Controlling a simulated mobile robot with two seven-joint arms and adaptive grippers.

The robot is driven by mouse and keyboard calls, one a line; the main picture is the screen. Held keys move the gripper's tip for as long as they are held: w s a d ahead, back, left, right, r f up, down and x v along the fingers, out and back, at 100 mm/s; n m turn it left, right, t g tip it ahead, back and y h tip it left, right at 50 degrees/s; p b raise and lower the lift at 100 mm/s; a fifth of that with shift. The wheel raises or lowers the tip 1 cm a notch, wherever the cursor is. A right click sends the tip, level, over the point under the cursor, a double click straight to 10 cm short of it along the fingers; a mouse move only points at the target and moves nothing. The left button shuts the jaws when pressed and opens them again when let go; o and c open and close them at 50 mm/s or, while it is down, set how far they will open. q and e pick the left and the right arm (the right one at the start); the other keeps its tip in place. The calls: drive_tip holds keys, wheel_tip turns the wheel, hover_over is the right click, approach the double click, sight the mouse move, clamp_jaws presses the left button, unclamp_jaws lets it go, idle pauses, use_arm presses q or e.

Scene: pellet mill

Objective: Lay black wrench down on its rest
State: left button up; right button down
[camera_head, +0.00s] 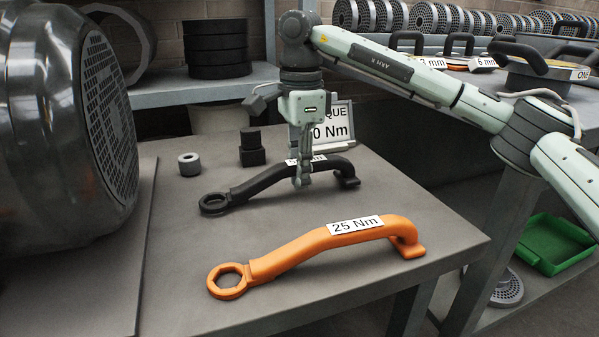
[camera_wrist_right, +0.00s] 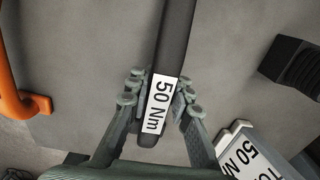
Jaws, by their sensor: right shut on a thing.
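The black wrench (camera_head: 262,183) is at the middle of the grey table, with its ring end to the left and its bent foot to the right. Its white label reads 50 Nm in the right wrist view, where its handle (camera_wrist_right: 176,42) runs up the picture. My right gripper (camera_head: 302,179) comes down from above and is shut on the handle at the label; its fingers (camera_wrist_right: 158,98) lie on both sides of it. The wrench is at or very close to the tabletop; I cannot tell if it touches. No separate rest shows clearly. My left gripper is not in view.
An orange wrench (camera_head: 310,243) labelled 25 Nm lies in front. A torque sign (camera_head: 340,122), black blocks (camera_head: 252,156) and a grey ring (camera_head: 189,164) stand behind. A large metal drum (camera_head: 50,130) fills the left. Table between the wrenches is clear.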

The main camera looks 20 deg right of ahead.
drive_tip(key=shift+f, duration=0.2)
idle(0.3)
drive_tip(key=c, duration=0.7)
unclamp_jaws()
idle(0.3)
drive_tip(key=shift+r+p, duration=2.5)
drive_tip(key=shift+r, duration=2)
